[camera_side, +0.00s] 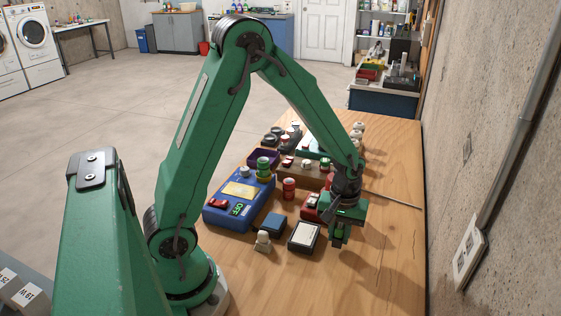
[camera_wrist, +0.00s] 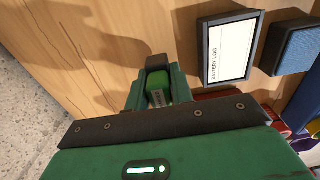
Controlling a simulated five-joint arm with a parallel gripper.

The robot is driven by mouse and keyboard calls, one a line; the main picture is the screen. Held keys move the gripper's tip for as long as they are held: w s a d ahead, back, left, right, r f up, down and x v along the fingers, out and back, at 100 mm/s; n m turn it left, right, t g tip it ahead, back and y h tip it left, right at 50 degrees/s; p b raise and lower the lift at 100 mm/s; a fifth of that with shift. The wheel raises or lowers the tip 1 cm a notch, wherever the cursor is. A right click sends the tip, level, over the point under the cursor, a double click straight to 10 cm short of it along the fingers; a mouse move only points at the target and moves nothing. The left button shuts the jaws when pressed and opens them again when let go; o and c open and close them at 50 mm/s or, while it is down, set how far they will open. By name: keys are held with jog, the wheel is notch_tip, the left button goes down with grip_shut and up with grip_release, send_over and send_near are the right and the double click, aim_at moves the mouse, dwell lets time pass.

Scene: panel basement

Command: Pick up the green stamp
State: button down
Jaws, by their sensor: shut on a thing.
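My gripper (camera_side: 337,240) is at the right front part of the wooden table, pointing down. In the wrist view, my gripper (camera_wrist: 156,84) is shut on a small green thing, which looks like the green stamp (camera_wrist: 157,95). Only its green top and a pale part below show between the fingers; the rest is hidden. In the side view the fingers hide the stamp. I cannot tell exactly how far it is from the table.
A dark-framed pad labelled battery log (camera_wrist: 228,48) lies beside my gripper, with a blue box (camera_wrist: 297,50) beyond it. A beige-topped stamp (camera_side: 262,241), a blue device (camera_side: 225,214) and a red can (camera_side: 289,188) stand farther left. Table at the right front is clear.

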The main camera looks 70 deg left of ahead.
jog(key=s+d+r, duration=0.6)
jog(key=d+r, duration=0.2)
jog(key=d, duration=0.2)
jog(key=shift+r, duration=0.3)
jog(key=c, duration=1.9)
grip_release()
jog(key=shift+c, duration=0.9)
jog(key=shift+o, duration=0.3)
jog(key=a+f, duration=0.1)
jog(key=a, duration=1.5)
